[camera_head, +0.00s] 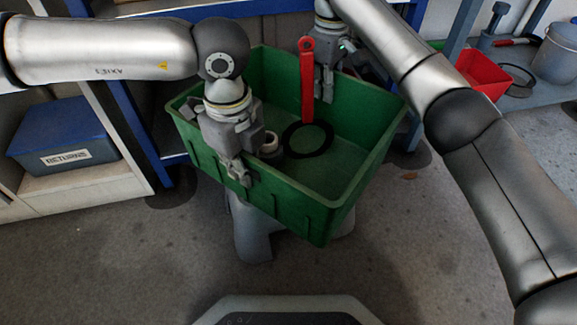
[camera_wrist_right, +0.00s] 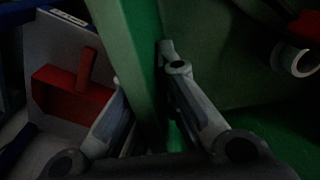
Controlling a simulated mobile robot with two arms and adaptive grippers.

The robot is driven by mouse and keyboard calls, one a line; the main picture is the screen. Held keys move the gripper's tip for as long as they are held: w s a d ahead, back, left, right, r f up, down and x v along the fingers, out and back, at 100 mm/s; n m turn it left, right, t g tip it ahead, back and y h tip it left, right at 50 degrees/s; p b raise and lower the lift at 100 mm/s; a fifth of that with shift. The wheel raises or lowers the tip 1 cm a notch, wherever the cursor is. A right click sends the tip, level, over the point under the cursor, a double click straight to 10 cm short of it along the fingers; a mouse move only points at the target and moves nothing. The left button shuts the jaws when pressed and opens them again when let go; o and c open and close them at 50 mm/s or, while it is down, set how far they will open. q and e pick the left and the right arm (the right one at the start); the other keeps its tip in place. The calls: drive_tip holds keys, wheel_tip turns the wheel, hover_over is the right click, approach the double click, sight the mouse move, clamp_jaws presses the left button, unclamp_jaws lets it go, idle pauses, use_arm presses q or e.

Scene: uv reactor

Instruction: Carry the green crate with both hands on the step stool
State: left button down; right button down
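The green crate (camera_head: 345,192) is in the middle of the head view, turned at an angle, directly above a grey step stool (camera_head: 252,228). The crate hides most of the stool; I cannot tell whether they touch. My left gripper (camera_head: 238,172) is shut on the crate's near-left wall, with a finger showing outside it. My right gripper (camera_head: 326,86) is at the far wall. In the right wrist view its fingers (camera_wrist_right: 150,108) straddle the green wall (camera_wrist_right: 128,45) and appear shut on it.
The crate holds a red tool (camera_head: 307,85), a black ring (camera_head: 308,140) and a pale roll (camera_head: 270,143). A blue box (camera_head: 62,135) sits on a shelf at left. A red bin (camera_head: 484,75) and grey bucket (camera_head: 558,55) stand at right. The near floor is clear.

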use_arm(q)
drive_tip(key=shift+s+a+f+b, duration=0.1)
drive_tip(key=shift+s+f+b, duration=0.05)
drive_tip(key=shift+f+b, duration=0.45)
use_arm(e)
drive_tip(key=shift+w+d+f, duration=0.15)
drive_tip(key=shift+d+f, duration=0.05)
drive_tip(key=shift+f, duration=0.3)
use_arm(q)
drive_tip(key=c, duration=1.7)
unclamp_jaws()
use_arm(e)
drive_tip(key=c, duration=1.7)
unclamp_jaws()
use_arm(q)
drive_tip(key=shift+o, duration=0.3)
drive_tip(key=shift+r, duration=0.1)
use_arm(e)
drive_tip(key=shift+o, duration=0.3)
drive_tip(key=shift+a, duration=0.1)
use_arm(q)
drive_tip(key=shift+r, duration=0.1)
wheel_tip(320, 180, up, 12)
drive_tip(key=shift+f, duration=0.25)
drive_tip(key=shift+r, duration=0.15)
use_arm(e)
wheel_tip(320, 180, up, 12)
drive_tip(key=shift+a+r, duration=0.1)
drive_tip(key=shift+s, duration=0.2)
